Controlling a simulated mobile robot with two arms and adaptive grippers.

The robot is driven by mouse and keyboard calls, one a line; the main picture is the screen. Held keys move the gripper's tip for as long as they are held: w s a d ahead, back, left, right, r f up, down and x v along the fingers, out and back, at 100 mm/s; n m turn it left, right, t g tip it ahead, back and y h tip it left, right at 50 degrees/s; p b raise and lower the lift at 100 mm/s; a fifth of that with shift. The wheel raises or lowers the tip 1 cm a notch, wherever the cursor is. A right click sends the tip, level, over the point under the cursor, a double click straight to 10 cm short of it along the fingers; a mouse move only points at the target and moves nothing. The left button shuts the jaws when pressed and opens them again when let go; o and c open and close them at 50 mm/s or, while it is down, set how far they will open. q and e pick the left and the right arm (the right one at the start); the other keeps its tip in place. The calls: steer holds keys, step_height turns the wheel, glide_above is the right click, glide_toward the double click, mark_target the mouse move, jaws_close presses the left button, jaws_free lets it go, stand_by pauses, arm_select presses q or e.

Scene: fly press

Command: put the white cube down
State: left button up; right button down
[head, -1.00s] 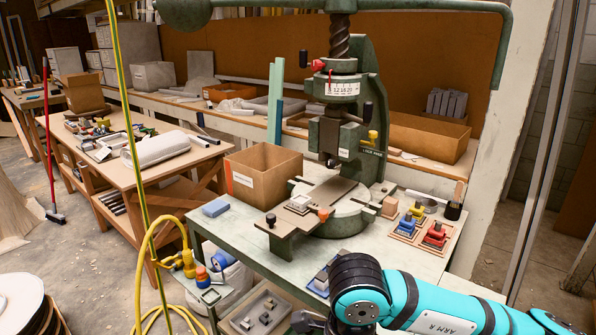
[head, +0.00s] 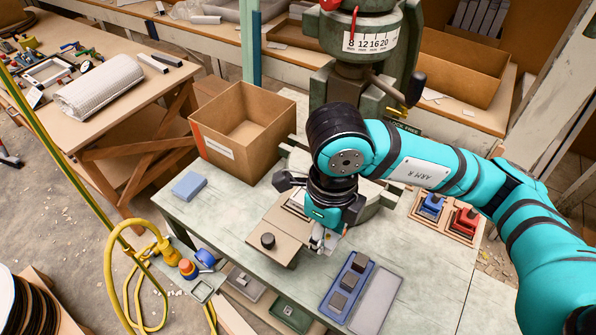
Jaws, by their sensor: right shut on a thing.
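A whitish square nest (head: 297,200) on the plate shows partly behind my wrist. The press (head: 345,95) stands behind my arm, which covers its lower part. My left gripper is out of view.
An open cardboard box (head: 245,125) and a blue block (head: 188,186) are on the bench (head: 225,215) to the left. A blue tray with dark blocks (head: 334,305) and a grey tray (head: 375,298) lie in front. Red and blue tools (head: 464,222) stand right. The bench's front right is clear.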

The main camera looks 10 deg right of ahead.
steer(key=w+p, duration=0.1)
steer(key=w, duration=0.3)
steer(key=w+p, duration=0.2)
steer(key=w, duration=0.3)
steer(key=w+f+p, duration=0.1)
steer(key=w, duration=0.4)
steer(key=shift+w+a, duration=0.2)
steer(key=shift+a, duration=0.2)
steer(key=shift+w+f, duration=0.15)
step_height(320, 180, down, 3)
steer(key=shift+r+p, duration=0.15)
steer(key=shift+p, duration=0.95)
steer(key=shift+f, duration=0.35)
steer(key=shift+f, duration=0.1)
steer(key=shift+f+b, duration=0.15)
steer(key=shift+b, duration=0.15)
steer(key=c, duration=1)
jaws_free()
